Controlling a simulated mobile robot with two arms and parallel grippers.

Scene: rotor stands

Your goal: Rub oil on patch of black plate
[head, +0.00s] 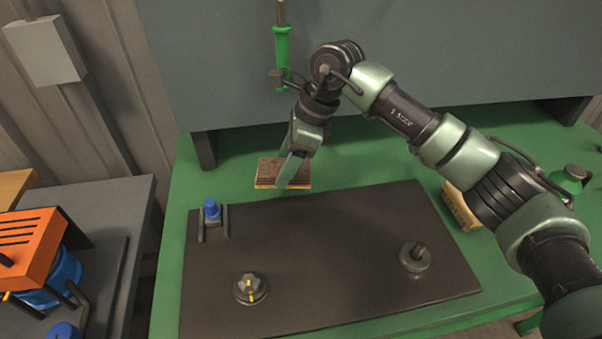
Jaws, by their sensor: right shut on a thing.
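The black plate (330,265) lies flat on the green bench and fills its front middle. My right gripper (291,171) reaches in from the right, points down and is shut on a small block (268,171) with a brown ridged top and a tan lower edge. The block is at the plate's back edge; I cannot tell whether it touches the surface below. The fingers hide part of the block. I see no distinct oil patch on the plate. A green bottle (571,180) stands at the bench's right side. My left gripper is out of view.
On the plate are a blue-capped fitting (211,209), a dark knob with yellow marks (250,289) and a grey round post (415,258). A yellow block (459,207) lies right of the plate. A green-handled tool (282,45) is at the back panel. An orange case (27,245) is at left.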

